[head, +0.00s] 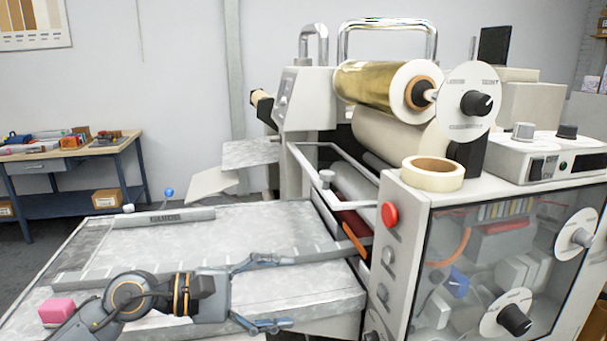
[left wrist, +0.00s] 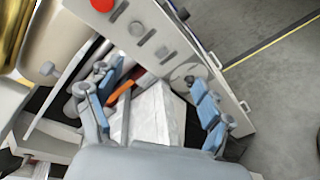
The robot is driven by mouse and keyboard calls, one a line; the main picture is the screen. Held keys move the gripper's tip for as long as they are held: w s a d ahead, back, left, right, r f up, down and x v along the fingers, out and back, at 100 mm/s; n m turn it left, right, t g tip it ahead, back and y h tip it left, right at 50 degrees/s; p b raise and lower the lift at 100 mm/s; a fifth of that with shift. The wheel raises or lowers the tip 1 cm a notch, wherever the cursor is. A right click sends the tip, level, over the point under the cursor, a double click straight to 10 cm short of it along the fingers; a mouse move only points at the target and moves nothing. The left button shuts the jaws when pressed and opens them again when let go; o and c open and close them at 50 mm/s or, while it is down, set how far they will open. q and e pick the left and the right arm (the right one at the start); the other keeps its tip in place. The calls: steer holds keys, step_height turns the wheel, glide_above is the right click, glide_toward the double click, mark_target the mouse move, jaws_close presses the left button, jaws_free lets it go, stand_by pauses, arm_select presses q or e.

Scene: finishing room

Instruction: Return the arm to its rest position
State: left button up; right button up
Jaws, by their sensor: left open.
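My left arm comes in from the lower left in the head view, low over the grey metal feed table (head: 270,220) of the machine. Its gripper (head: 285,291) points right, toward the front of the machine, with its two fingers spread wide and nothing between them. In the left wrist view the open gripper (left wrist: 150,82) has blue-grey fingers on either side of the pale table surface and the machine's front panel. My right arm and gripper are not in view.
The laminating machine's control housing, with a red button (head: 390,214), stands just right of the gripper. A tape roll (head: 432,174) lies on top, near the gold roll (head: 375,82). A pink block (head: 57,311) sits at lower left. A workbench (head: 75,160) stands behind.

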arm_select(q)
step_height(320, 180, up, 6)
steer(key=a+n+t+h, duration=0.25)
steer(key=n+t, duration=0.75)
steer(key=n, duration=0.8)
steer(key=w+a+f+n+t+y, duration=0.1)
steer(key=a+f+n+t+y, duration=0.15)
steer(key=n+y, duration=0.45)
steer(key=w+a+f+n+t+y, duration=0.1)
steer(key=a+f+n+t+y, duration=0.2)
steer(key=n, duration=0.7)
steer(key=s+a+f+n+g+y, duration=0.2)
steer(key=a+f+n+y, duration=0.25)
steer(key=f+n, duration=0.35)
steer(key=s+a+f+n+g+y, duration=0.25)
steer(key=a+f+n+y, duration=0.2)
steer(key=f+n, duration=0.25)
steer(key=s+f+n+g+h, duration=0.1)
steer(key=s+f+n+g, duration=0.45)
steer(key=s+f, duration=0.45)
steer(key=s+f+n+g+h, duration=0.1)
steer(key=s+f+n+g, duration=0.6)
steer(key=s, duration=0.5)
step_height(320, 180, down, 25)
steer(key=s+m, duration=0.1)
steer(key=m, duration=0.1)
steer(key=s+a+f+g, duration=0.2)
steer(key=s+f, duration=1.5)
steer(key=f, duration=0.1)
steer(key=shift+s+a+y, duration=0.35)
